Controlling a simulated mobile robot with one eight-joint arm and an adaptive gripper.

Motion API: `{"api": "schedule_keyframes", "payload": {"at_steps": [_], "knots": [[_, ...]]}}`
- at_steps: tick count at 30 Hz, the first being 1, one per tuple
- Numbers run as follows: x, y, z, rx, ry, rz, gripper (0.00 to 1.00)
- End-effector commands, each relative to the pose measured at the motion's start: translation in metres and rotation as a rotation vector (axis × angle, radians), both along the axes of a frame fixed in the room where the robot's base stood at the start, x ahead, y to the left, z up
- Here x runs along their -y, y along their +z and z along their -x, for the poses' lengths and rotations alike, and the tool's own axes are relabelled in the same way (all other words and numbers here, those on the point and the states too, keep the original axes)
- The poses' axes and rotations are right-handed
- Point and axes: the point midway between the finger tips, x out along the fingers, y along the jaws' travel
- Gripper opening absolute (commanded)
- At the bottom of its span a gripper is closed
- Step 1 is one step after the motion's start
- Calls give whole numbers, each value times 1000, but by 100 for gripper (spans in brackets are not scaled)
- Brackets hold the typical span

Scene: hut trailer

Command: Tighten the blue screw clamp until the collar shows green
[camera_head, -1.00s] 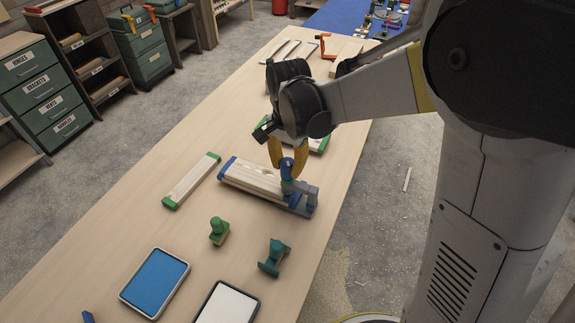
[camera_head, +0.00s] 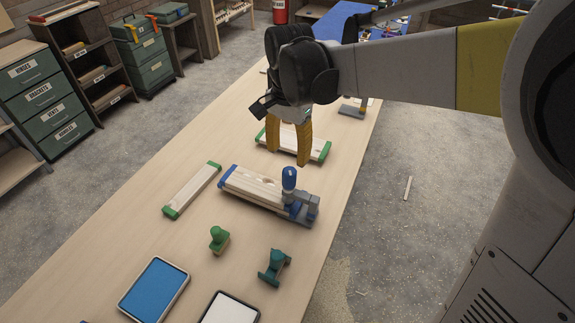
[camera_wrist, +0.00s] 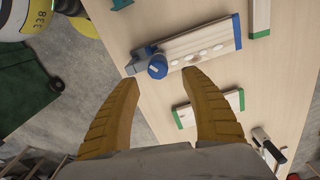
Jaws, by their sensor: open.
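The blue screw clamp (camera_head: 303,208) stands at the right end of a pale wooden board stack (camera_head: 255,186) with blue ends. Its rounded blue handle (camera_head: 289,178) stands upright. The collar below the handle is too small for me to tell its colour. In the wrist view the handle (camera_wrist: 157,68) is seen end-on, just beyond and between my fingertips in the picture. My gripper (camera_head: 288,152) has two yellow fingers, spread apart and empty. It is above and behind the clamp, clear of the handle. It also shows in the wrist view (camera_wrist: 162,82).
A green-ended board (camera_head: 192,190) lies left of the stack, and another (camera_head: 288,142) lies behind it. A green stamp (camera_head: 219,240), a teal stamp (camera_head: 274,267), a blue pad (camera_head: 154,290) and a white pad (camera_head: 230,310) are in front. The table's right edge is close to the clamp.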

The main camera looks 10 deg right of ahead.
Motion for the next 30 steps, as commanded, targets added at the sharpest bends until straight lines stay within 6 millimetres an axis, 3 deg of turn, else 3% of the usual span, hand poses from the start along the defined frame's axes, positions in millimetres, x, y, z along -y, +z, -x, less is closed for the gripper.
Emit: {"api": "schedule_keyframes", "payload": {"at_steps": [3,9,30], "knots": [[0,20,0,0,0,0,55],[0,34,0,0,0,0,55],[0,34,0,0,0,0,55]]}}
